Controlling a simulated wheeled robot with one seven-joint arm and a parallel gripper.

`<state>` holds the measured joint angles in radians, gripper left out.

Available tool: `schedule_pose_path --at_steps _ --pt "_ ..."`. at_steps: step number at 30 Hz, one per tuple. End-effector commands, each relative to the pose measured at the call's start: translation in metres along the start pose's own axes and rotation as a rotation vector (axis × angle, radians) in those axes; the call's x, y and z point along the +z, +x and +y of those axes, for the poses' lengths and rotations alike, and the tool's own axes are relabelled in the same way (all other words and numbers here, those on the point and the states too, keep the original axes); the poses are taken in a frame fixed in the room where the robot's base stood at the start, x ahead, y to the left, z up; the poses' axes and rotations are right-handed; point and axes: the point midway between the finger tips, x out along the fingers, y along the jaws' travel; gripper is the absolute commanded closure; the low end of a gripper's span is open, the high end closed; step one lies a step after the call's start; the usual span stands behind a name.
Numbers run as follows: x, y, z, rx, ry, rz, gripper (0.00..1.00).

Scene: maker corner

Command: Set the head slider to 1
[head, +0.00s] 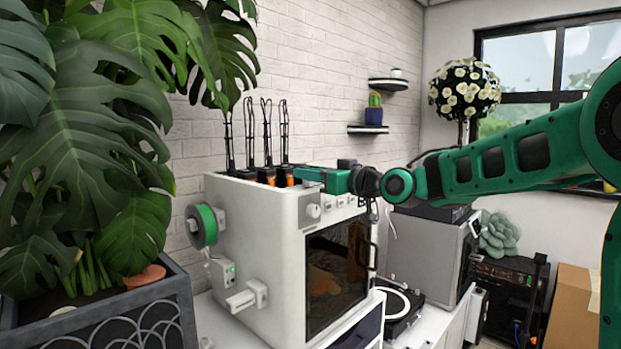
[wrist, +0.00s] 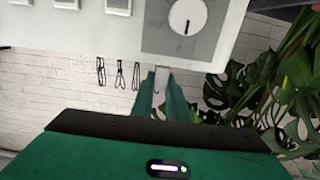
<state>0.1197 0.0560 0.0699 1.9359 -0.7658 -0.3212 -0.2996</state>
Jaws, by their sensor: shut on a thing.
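The white printer (head: 262,250) stands on the counter in the middle of the head view. My gripper (head: 308,179) reaches from the right over its top front edge. In the wrist view my gripper (wrist: 165,95) is shut on a narrow pale piece (wrist: 161,79), which looks like the head slider's handle. The piece shows between the green fingers, just beyond the panel's edge. In the head view my gripper hides this spot. No slider scale or number can be read.
The printer's front panel has a round dial (wrist: 187,15), which also shows in the head view (head: 313,211). Orange-and-black blocks (head: 266,176) with black rods stand on top beside my gripper. A green spool (head: 203,226) hangs on the side. A large plant (head: 85,120) fills the left.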

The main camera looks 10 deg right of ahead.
Motion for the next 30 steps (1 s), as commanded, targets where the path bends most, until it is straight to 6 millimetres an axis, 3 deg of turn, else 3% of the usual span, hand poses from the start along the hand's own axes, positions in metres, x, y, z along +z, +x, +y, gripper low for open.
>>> schedule_pose_path --at_steps 2,3,5,17,30 --pt "0.001 0.001 -0.004 -0.009 0.003 -0.002 1.00" --pt "0.001 0.001 -0.004 -0.009 0.003 -0.002 0.77" --pt "0.001 0.001 -0.004 -0.009 0.003 -0.002 0.67" --pt "0.000 -0.007 -0.002 -0.005 0.002 -0.001 0.67" --pt "0.001 -0.082 -0.002 -0.004 0.003 -0.001 0.67"
